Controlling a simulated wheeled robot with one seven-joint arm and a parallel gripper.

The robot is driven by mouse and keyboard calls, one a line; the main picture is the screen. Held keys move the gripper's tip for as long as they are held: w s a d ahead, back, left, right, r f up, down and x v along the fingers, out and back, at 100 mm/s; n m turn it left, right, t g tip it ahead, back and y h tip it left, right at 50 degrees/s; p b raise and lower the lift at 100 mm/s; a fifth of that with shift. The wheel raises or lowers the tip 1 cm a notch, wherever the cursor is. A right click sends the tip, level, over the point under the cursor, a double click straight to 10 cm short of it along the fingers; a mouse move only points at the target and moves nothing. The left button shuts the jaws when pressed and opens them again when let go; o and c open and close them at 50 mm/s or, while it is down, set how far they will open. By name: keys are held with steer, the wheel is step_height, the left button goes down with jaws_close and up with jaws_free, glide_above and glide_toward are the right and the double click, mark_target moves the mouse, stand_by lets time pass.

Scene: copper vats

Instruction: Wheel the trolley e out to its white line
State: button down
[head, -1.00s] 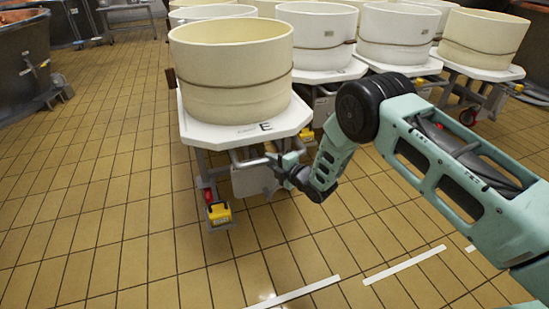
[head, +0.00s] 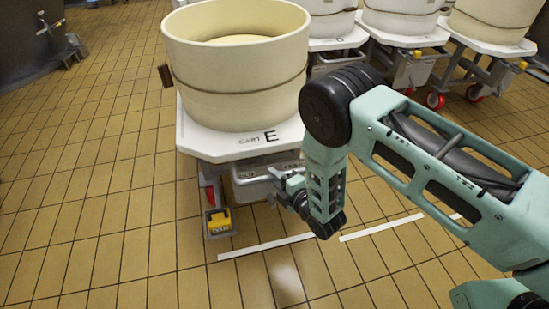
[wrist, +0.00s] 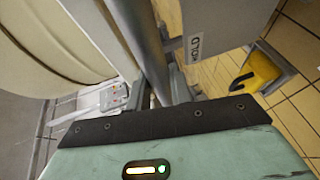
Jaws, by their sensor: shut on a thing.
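Trolley e (head: 200,146) has a white top marked "CART E" and carries a large cream vat (head: 238,88). My gripper (head: 280,186) is low at the trolley's front side, shut on its grey metal bar. In the wrist view the bar (wrist: 148,45) runs down between my fingers, whose tips are partly hidden. A white line (head: 265,247) lies on the floor in front of the trolley.
Other trolleys with cream vats (head: 405,18) stand in a row behind and to the right. Another white line (head: 382,227) lies to the right. Dark vats (head: 28,40) stand at the far left. The tiled floor at left and in front is clear.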

steer(key=shift+s+d+f+p, duration=0.15)
steer(key=shift+s+f, duration=0.1)
steer(key=shift+s, duration=0.6)
steer(key=shift+s+d+f+p, duration=0.1)
steer(key=shift+s+f+p, duration=0.1)
steer(key=shift+s, duration=0.6)
steer(key=c, duration=1.3)
jaws_free()
steer(key=shift+o, duration=0.2)
steer(key=shift+w+r, duration=0.1)
steer(key=p+v, duration=0.5)
steer(key=v, duration=0.7)
steer(key=shift+r, duration=0.35)
